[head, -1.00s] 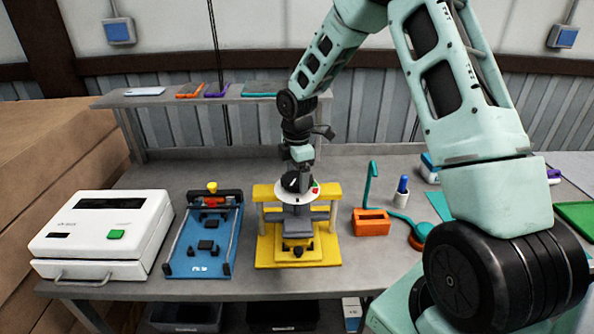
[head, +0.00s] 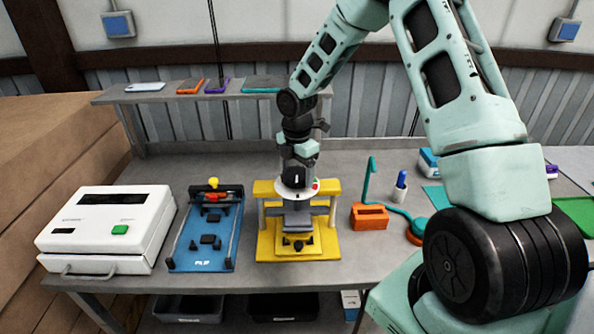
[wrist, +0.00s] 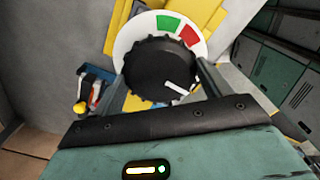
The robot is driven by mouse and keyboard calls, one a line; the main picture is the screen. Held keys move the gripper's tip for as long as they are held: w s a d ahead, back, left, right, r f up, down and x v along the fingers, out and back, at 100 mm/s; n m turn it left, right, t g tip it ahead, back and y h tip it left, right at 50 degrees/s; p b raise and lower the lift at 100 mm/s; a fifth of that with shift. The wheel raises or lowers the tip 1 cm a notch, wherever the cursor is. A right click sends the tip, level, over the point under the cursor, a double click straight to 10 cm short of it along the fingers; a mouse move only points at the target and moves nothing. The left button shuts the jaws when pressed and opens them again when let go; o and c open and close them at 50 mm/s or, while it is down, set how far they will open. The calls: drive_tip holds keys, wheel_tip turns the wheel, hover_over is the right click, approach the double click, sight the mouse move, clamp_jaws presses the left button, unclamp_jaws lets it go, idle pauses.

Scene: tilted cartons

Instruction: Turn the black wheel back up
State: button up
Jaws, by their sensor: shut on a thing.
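The black wheel (head: 293,178) is a ribbed knob on a white dial (head: 283,191) at the top of a yellow press (head: 265,240) on the bench. In the wrist view the wheel (wrist: 155,65) has a white pointer mark at its lower right. The dial (wrist: 127,37) there has a green and a red sector along its far edge, and the mark points away from both. My gripper (wrist: 163,78) is shut on the wheel, one finger at each side. In the head view my gripper (head: 297,168) comes down on it from above.
A blue fixture (head: 225,252) and a white box (head: 100,235) stand left of the press. An orange block (head: 369,217), a teal hooked rod (head: 369,180) and a cup with a blue pen (head: 399,193) stand to the right. A shelf (head: 150,97) runs behind.

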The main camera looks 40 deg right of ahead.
sight(297, 173)
drive_tip(key=shift+w+r, duration=0.1)
drive_tip(key=o, duration=1)
wheel_tip(297, 173, up, 17)
drive_tip(key=b, duration=0.4)
drive_tip(key=shift+r, duration=0.2)
